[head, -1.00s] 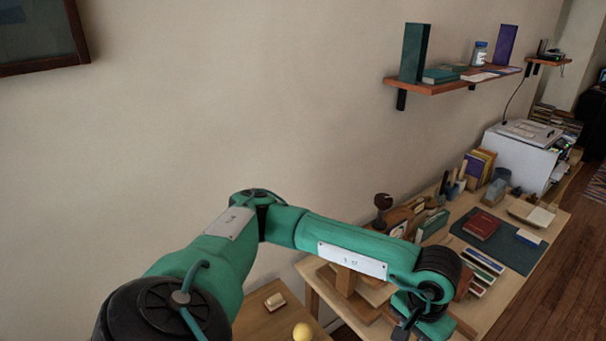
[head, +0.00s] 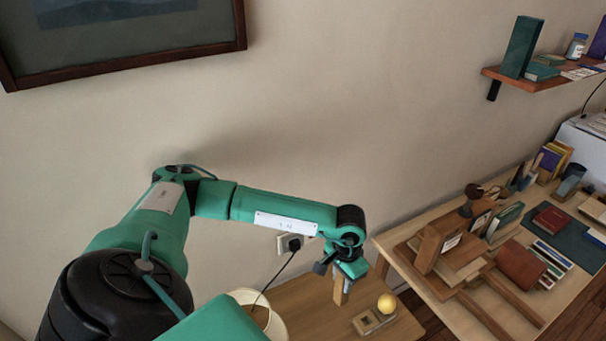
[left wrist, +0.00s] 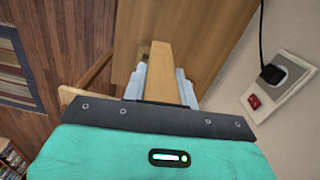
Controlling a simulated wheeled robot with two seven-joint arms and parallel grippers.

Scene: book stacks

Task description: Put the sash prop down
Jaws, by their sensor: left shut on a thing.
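The sash prop (head: 340,291) is a plain pale wooden bar. My left gripper (head: 347,270) is shut on it, and the bar hangs down from the jaws over a small wooden side table (head: 300,308). In the left wrist view the sash prop (left wrist: 160,72) runs between the two grey fingers of the left gripper (left wrist: 161,86), with wooden surface behind it. I cannot tell whether its lower end touches the table. My right gripper is not in view.
A yellow ball (head: 386,303) and a small wooden block with a recess (head: 374,321) are on the table's right part. A pale lampshade (head: 262,316) stands at its left. A wall socket (head: 290,243) with a plugged cord is behind. A cluttered workbench (head: 400,252) is to the right.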

